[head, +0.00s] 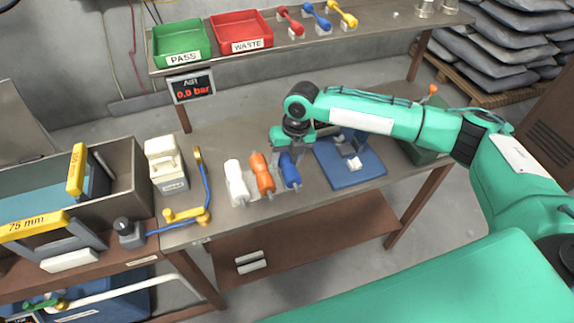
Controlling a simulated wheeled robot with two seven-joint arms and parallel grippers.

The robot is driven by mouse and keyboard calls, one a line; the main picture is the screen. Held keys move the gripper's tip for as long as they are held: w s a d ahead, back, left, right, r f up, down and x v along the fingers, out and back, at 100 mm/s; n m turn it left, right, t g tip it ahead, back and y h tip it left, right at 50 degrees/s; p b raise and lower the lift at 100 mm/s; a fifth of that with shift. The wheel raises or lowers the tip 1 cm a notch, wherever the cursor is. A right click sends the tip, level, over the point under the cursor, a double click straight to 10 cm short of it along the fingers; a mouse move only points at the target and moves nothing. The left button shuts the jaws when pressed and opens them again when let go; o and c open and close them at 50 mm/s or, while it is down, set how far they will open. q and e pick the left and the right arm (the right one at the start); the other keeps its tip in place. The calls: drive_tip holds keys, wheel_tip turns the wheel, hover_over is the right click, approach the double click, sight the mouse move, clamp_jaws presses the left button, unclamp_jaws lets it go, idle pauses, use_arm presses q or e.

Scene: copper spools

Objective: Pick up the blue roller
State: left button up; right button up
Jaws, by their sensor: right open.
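The blue roller (290,174) stands in a row on the metal bench, right of an orange roller (263,176) and a white roller (237,182). My right gripper (287,154) reaches in from the right and points down over the far end of the blue roller. Its jaws are open. The fingers overlap the roller's far end in the picture, so I cannot tell whether they touch it. My left gripper is out of view.
A blue fixture plate (350,178) lies close to the right. A white and grey container (166,165) and a yellow-handled blue tube stand left. A back shelf holds a green PASS tray (181,39), a red WASTE tray (240,30) and small coloured spools.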

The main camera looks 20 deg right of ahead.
sight(287, 158)
drive_tip(key=c, duration=0.9)
drive_tip(key=shift+r, duration=0.1)
wheel_tip(287, 158, up, 20)
drive_tip(key=b, duration=0.3)
drive_tip(key=shift+p, duration=0.5)
